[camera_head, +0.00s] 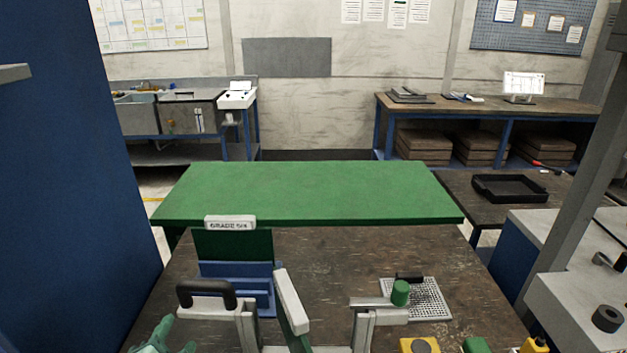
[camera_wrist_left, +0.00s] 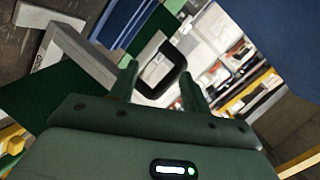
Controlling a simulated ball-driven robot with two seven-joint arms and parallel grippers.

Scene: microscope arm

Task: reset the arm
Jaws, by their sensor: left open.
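The arm is a pale grey linkage with a white slanted link (camera_head: 291,302) in the middle of the near bench. A black loop handle (camera_head: 207,293) sits at its left end, and it also shows in the left wrist view (camera_wrist_left: 180,80). At the right, a grey bar (camera_head: 375,303) carries a green knob (camera_head: 400,292). My left gripper (camera_head: 164,338) is at the bottom left, below and left of the handle. In the left wrist view its fingers (camera_wrist_left: 160,78) are apart, with the handle showing between them; contact cannot be told. My right gripper is out of view.
A blue stand with a "GRADE" label (camera_head: 230,223) rises behind the handle. A perforated plate (camera_head: 430,302) lies at the right. A green table (camera_head: 310,190) stands beyond the bench. A blue panel (camera_head: 70,190) closes off the left. Bare bench (camera_head: 350,252) lies behind the linkage.

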